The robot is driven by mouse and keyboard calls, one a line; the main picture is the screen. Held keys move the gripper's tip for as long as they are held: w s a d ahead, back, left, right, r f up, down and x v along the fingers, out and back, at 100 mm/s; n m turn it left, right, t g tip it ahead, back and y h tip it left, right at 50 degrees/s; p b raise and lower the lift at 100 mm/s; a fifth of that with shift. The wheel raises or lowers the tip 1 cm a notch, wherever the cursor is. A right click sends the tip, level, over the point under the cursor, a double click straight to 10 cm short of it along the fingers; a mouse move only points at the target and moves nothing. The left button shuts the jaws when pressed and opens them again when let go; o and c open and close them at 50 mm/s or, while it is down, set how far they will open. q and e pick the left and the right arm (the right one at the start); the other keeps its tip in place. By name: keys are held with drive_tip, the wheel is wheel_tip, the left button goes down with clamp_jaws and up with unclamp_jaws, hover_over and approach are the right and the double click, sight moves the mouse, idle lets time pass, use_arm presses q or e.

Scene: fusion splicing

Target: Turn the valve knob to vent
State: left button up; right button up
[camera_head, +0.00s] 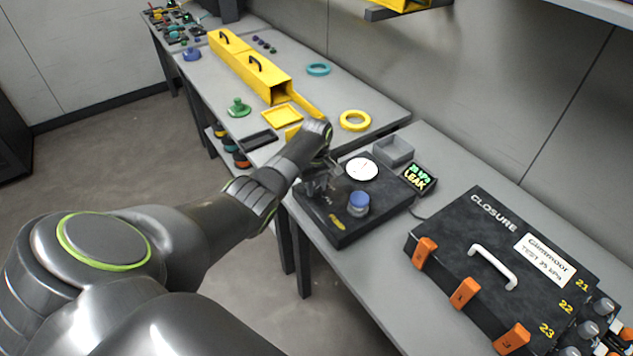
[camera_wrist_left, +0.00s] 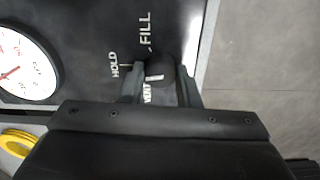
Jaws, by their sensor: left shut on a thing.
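The dark valve knob (camera_wrist_left: 160,72) shows in the left wrist view between the two fingers of my left gripper (camera_wrist_left: 161,88). The fingers are shut on its sides. A short white mark shows on the knob, beside the VENT label; I cannot tell exactly which label it points at. HOLD and FILL are printed on the black panel around it. In the head view my left gripper (camera_head: 318,186) is down at the black test box (camera_head: 345,230) and hides the knob. My right gripper is out of view.
A white round gauge (camera_head: 362,169), a blue-capped part (camera_head: 358,203) and a small display reading LEAK (camera_head: 418,178) are near the gripper. A black closure case (camera_head: 480,250) with orange latches stands to the right. A grey tray (camera_head: 393,151) lies behind.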

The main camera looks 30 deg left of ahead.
sight(316, 188)
use_arm(q)
drive_tip(key=n+p, duration=0.2)
drive_tip(key=n, duration=0.1)
drive_tip(key=n+p, duration=0.1)
drive_tip(key=shift+r, duration=0.25)
drive_tip(key=n+p, duration=0.1)
drive_tip(key=n, duration=0.3)
drive_tip(key=shift+f, duration=0.1)
drive_tip(key=shift+w+n+p, duration=0.1)
drive_tip(key=shift+n+p, duration=0.2)
drive_tip(key=shift+n, duration=0.5)
drive_tip(key=o, duration=1)
drive_tip(key=shift+f, duration=0.1)
wheel_tip(316, 188, up, 6)
drive_tip(key=p, duration=0.2)
drive_tip(key=shift+r+p, duration=0.2)
drive_tip(key=shift+p, duration=0.2)
wheel_tip(316, 188, up, 11)
drive_tip(key=shift+b, duration=0.4)
